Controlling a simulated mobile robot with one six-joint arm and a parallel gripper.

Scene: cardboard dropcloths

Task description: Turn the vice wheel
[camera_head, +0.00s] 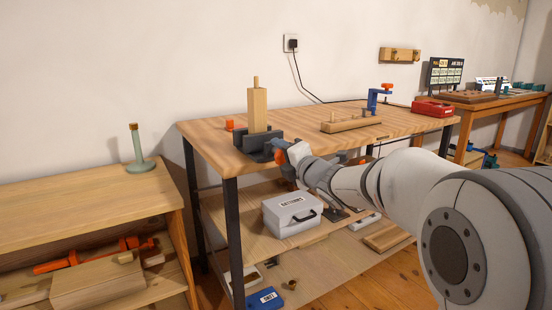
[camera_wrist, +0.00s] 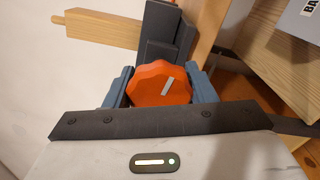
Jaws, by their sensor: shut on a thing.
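The vice (camera_head: 247,142) is dark grey and sits at the near left corner of the wooden workbench, with an upright wooden block (camera_head: 257,110) in its jaws. In the wrist view the vice body (camera_wrist: 166,38) is behind the wheel, and the block (camera_wrist: 103,29) lies to the left. The vice wheel (camera_wrist: 160,84) is orange with a scalloped rim and a pale line mark tilted to the right. My gripper (camera_wrist: 161,88) has its two blue-grey fingers on either side of the wheel, shut on it. In the head view the wheel (camera_head: 279,156) is partly hidden by my gripper (camera_head: 282,149).
The workbench (camera_head: 300,125) also holds a wooden rack (camera_head: 351,122), a blue clamp (camera_head: 376,98) and a red box (camera_head: 432,108). A grey case (camera_head: 291,212) stands on the shelf below my arm. A lower wooden cabinet (camera_head: 80,205) is to the left.

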